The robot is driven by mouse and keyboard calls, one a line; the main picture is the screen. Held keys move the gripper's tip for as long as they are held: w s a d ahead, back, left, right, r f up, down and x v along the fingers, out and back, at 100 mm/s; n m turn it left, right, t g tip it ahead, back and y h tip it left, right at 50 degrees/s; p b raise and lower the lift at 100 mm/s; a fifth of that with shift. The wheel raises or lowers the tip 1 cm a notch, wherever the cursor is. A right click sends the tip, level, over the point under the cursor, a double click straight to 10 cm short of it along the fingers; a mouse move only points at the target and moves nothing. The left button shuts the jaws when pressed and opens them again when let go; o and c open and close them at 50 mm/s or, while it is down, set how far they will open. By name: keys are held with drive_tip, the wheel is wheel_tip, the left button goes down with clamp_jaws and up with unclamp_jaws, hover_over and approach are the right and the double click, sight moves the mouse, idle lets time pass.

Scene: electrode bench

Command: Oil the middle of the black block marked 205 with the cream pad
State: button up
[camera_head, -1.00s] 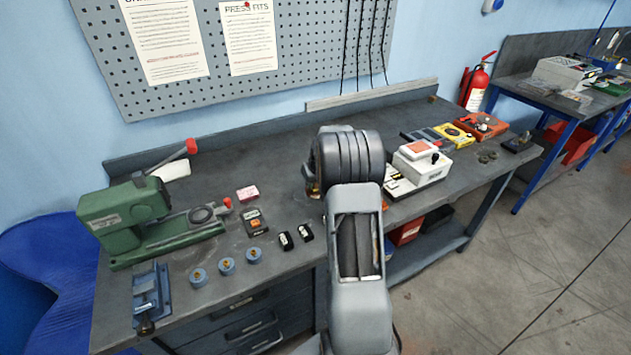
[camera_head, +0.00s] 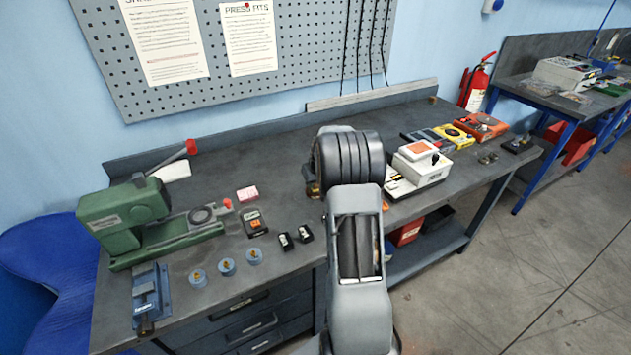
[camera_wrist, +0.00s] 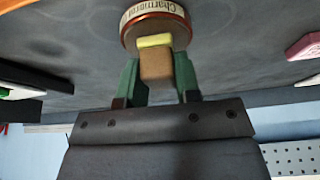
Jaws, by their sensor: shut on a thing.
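My gripper (camera_wrist: 157,76) is shut on a brown wooden handle (camera_wrist: 156,66) between its green fingers. The handle bears a pale yellow-cream pad (camera_wrist: 155,41) at its far end. A round, brown-rimmed tin (camera_wrist: 170,12) with lettering on its pale side is just beyond the pad; I cannot tell whether they touch. In the head view my arm hides the gripper and pad. Two small black blocks with white marks, a left one (camera_head: 285,242) and a right one (camera_head: 305,235), stand near the bench's front edge, left of my arm. Their numbers are too small to read.
A green press (camera_head: 125,215) and a blue vice (camera_head: 148,292) stand at the bench's left. Several blue round holders, a dark meter (camera_head: 254,224) and a pink box (camera_head: 247,193) lie between them and my arm. A white instrument (camera_head: 420,168) stands right of my arm.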

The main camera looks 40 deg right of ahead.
drive_tip(key=shift+r+p, duration=1.65)
drive_tip(key=shift+r, duration=1.75)
drive_tip(key=shift+f+m+h, duration=0.15)
drive_tip(key=shift+m+h, duration=0.15)
drive_tip(key=shift+m, duration=0.4)
drive_tip(key=shift+s+a+f+m+h, duration=0.15)
drive_tip(key=shift+s+f+m+h, duration=0.15)
drive_tip(key=shift+s+f+m, duration=0.5)
drive_tip(key=s+a+r+n, duration=0.1)
drive_tip(key=a+r, duration=0.1)
drive_tip(key=a, duration=1.1)
drive_tip(key=s+a+r+n, duration=0.1)
drive_tip(key=s+a+r, duration=0.1)
drive_tip(key=a, duration=1.1)
drive_tip(key=shift+a+y, duration=0.2)
drive_tip(key=shift+y, duration=0.2)
drive_tip(key=shift+d+r, duration=0.1)
